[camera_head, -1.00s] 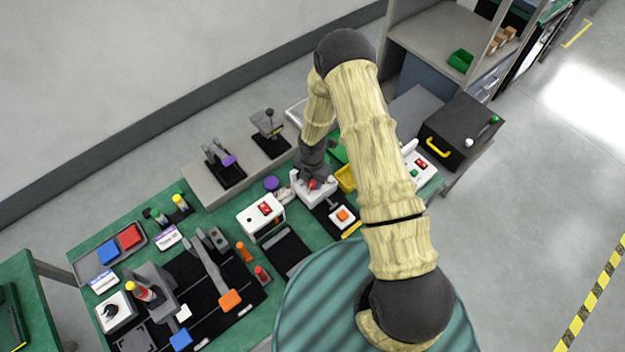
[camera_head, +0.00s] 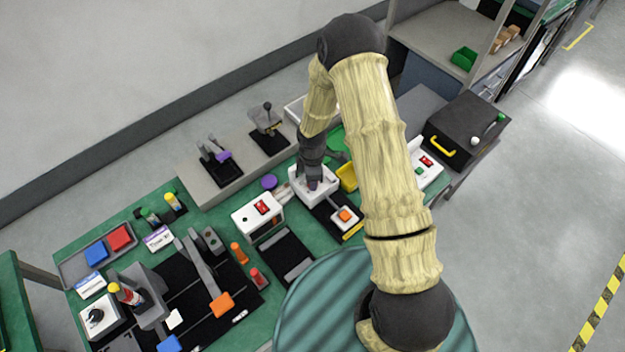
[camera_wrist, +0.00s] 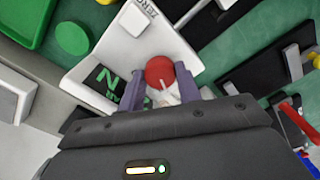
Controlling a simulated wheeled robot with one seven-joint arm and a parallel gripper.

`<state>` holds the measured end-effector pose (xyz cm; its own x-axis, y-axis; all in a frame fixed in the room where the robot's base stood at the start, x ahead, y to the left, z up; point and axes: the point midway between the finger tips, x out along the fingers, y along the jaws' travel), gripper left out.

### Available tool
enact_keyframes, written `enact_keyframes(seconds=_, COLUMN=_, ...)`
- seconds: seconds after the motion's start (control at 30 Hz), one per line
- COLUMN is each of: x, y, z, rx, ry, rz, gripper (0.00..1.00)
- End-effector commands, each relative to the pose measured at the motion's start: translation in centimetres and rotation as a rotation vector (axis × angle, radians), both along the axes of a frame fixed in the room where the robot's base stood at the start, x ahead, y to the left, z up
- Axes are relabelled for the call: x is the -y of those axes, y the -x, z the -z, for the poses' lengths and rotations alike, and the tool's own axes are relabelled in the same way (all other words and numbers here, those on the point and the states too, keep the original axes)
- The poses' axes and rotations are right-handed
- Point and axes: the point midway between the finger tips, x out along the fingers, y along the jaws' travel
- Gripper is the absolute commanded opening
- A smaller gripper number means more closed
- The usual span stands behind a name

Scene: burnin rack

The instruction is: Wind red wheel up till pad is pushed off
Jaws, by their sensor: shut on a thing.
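A red round wheel or knob (camera_wrist: 159,72) with a white pointer sits on a white device (camera_wrist: 120,45) in the wrist view. My gripper (camera_wrist: 158,85) has one finger on each side of the red wheel and is shut on it. The device bears a "ZERO" label and a dark display (camera_wrist: 103,80) with green characters, partly hidden by a finger. In the head view my gripper (camera_head: 313,182) is down at the white device (camera_head: 296,187), and the wheel is hidden there. I cannot tell which part is the pad.
A white box with a red switch (camera_head: 261,207) stands left of the device. An orange button on a white block (camera_head: 345,216) is at its front right. A yellow bin (camera_head: 347,177) is close on the right. A purple disc (camera_head: 269,181) lies behind left.

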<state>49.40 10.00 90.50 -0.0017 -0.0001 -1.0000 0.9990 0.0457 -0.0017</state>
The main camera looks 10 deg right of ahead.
Motion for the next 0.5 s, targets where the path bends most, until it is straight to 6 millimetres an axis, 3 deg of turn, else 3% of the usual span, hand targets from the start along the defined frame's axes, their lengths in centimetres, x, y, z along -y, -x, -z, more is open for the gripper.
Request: enact_keyframes(seconds=0.5, x=-0.16, y=-0.16, z=0.13, rx=0.005, ry=-0.003, rz=0.49, gripper=0.11)
